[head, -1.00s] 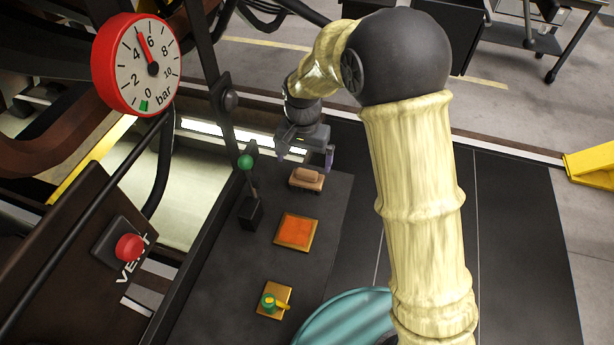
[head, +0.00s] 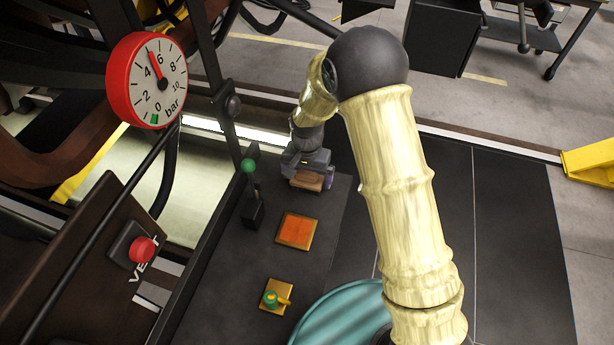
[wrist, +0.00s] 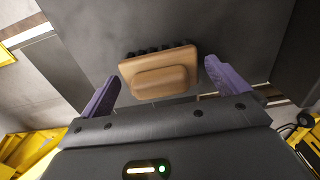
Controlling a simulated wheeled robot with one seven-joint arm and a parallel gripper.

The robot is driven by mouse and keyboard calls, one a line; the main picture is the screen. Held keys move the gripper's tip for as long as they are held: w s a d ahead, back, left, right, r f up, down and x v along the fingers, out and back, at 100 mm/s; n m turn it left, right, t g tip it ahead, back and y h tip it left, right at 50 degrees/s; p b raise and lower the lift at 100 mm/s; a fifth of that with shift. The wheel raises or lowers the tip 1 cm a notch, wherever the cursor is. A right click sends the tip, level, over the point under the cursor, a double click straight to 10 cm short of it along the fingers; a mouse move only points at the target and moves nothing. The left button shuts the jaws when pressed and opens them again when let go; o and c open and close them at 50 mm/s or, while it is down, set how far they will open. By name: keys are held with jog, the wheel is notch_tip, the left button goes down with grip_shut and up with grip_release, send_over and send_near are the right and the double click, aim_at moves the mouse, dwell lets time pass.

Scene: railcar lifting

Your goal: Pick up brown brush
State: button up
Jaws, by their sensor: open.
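The brown brush (head: 308,181) lies on the dark bench top, partly hidden by my gripper in the head view. In the wrist view the brush (wrist: 158,73) shows its wooden block and raised grip, with dark bristles along its far edge. My gripper (head: 309,178) is right over the brush. In the wrist view its two purple fingers (wrist: 165,88) are spread apart, one on each side of the brush. Gaps show between the brush and both fingers, so nothing is held.
An orange square pad (head: 296,231) and a brass plate with a green and yellow valve (head: 274,297) lie nearer on the bench. A green-knobbed lever (head: 250,180) stands close at left. A red gauge (head: 147,80) and a red button (head: 142,249) are further left.

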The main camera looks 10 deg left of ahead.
jog(key=shift+f, duration=0.7)
jog(key=c, duration=1)
